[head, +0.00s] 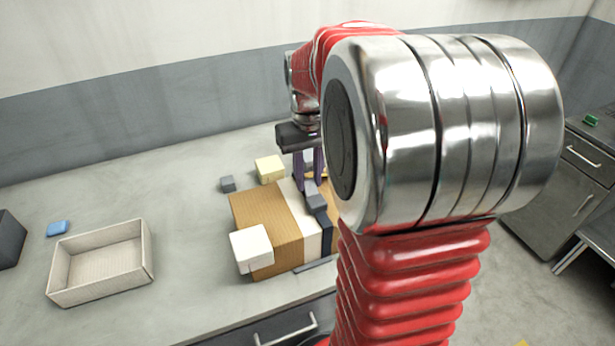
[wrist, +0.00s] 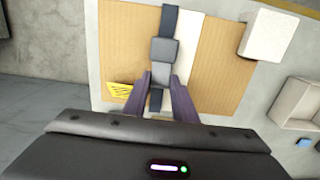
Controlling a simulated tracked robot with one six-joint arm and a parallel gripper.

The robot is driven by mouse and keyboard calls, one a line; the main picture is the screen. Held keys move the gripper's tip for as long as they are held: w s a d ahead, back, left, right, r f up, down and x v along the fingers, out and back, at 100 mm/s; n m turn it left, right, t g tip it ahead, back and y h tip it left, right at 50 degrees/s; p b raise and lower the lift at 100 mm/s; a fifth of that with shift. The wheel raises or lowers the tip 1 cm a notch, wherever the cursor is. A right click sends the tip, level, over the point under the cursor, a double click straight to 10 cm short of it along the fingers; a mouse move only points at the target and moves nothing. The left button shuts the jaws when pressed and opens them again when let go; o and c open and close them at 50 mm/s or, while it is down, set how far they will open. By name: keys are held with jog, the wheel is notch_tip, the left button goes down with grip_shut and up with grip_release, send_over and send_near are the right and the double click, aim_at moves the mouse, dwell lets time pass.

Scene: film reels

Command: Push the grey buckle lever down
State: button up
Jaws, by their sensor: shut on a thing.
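A brown cardboard case (head: 257,220) with a pale band lies on the counter, and it also shows in the wrist view (wrist: 222,60). A dark strap (wrist: 169,18) runs across the band, with a grey buckle (wrist: 164,50) on it. The grey lever (wrist: 160,74) shows just below the buckle in the wrist view, between the fingertips. My gripper (wrist: 161,82) has purple fingers, one on each side of the lever, and is shut on it. In the head view my gripper (head: 310,178) is at the strap, partly hidden behind my arm.
A white block (head: 251,248) sits at the case's front corner. A yellow block (head: 270,168) and small grey cube (head: 227,184) stand behind the case. An open tray (head: 148,262), a blue block (head: 58,228) and a dark box (head: 9,240) are left. Counter between tray and case is clear.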

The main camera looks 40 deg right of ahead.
jog(key=shift+w+d+f+g+y, duration=0.15)
jog(key=shift+w+g, duration=0.1)
jog(key=shift+g, duration=0.4)
jog(key=shift+w+a+f+g+y, duration=0.15)
jog(key=shift+w+g, duration=0.1)
jog(key=shift+g, duration=0.4)
jog(key=shift+d, duration=0.1)
jog(key=o, duration=1.1)
jog(key=shift+c, duration=0.2)
jog(key=shift+r, duration=0.1)
jog(key=a+v, duration=0.1)
jog(key=v, duration=1.2)
jog(key=shift+d+r, duration=0.3)
jog(key=shift+d, duration=0.2)
jog(key=shift+w, duration=0.1)
